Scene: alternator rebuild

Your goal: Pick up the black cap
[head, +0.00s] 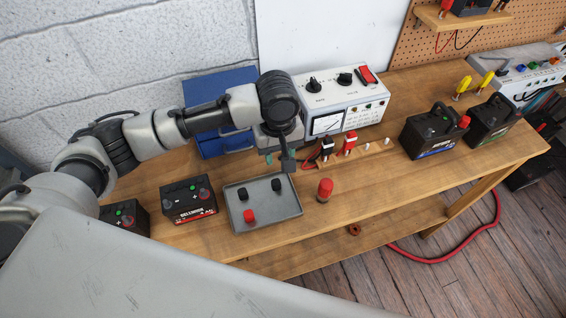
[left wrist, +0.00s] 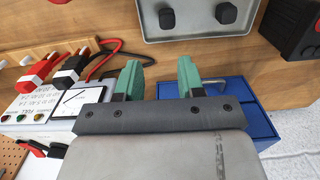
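Two black caps lie in a shallow grey tray (head: 262,222) on the wooden bench, one at the left (head: 243,194) and one at the right (head: 276,184). A red cap (head: 249,216) lies in the tray's front part. Both black caps show in the left wrist view, one at the top middle (left wrist: 168,18) and one to its right (left wrist: 226,13). My left gripper (head: 278,158) is above the bench near the tray's back edge, apart from the caps. In the left wrist view its green fingertips (left wrist: 159,75) are spread with nothing between them. My right gripper is not in view.
A charger (head: 325,100) stands behind, with black (head: 327,148) and red (head: 350,142) clamps before it. A red-topped post (head: 325,188) stands right of the tray. A battery (head: 188,201) is left of it; a blue drawer box (head: 225,143) is behind.

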